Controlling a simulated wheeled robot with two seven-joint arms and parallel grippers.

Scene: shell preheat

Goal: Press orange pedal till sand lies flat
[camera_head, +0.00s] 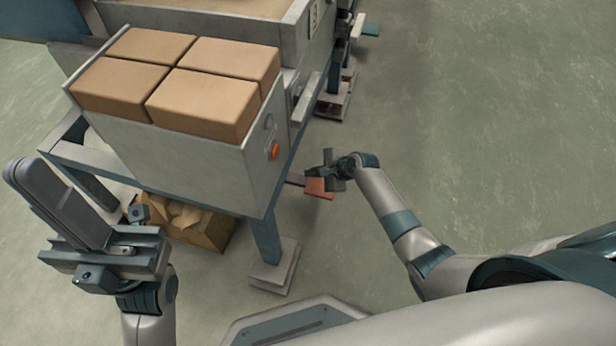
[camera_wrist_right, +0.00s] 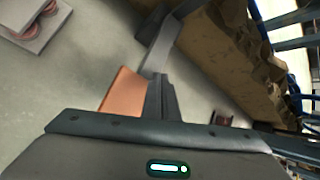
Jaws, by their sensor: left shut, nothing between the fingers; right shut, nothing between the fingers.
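The orange pedal (camera_head: 318,188) sticks out low beside the metal frame, near the floor. It also shows in the right wrist view (camera_wrist_right: 123,92), to the left of the fingers. My right gripper (camera_head: 322,176) is shut and empty, reaching down at the pedal and partly covering it. Its shut fingers (camera_wrist_right: 160,97) appear right beside the pedal; I cannot tell whether they touch it. My left gripper (camera_head: 24,172) is shut and empty, raised at the left, away from the pedal. A tan surface (camera_head: 190,4) shows in a bin at the top edge; I cannot tell whether it is flat sand.
A metal box (camera_head: 190,155) with several brown blocks (camera_head: 205,105) stands on the frame, with an orange button (camera_head: 274,151) on its side. A frame leg (camera_head: 266,243) stands near the pedal. The floor at right is clear.

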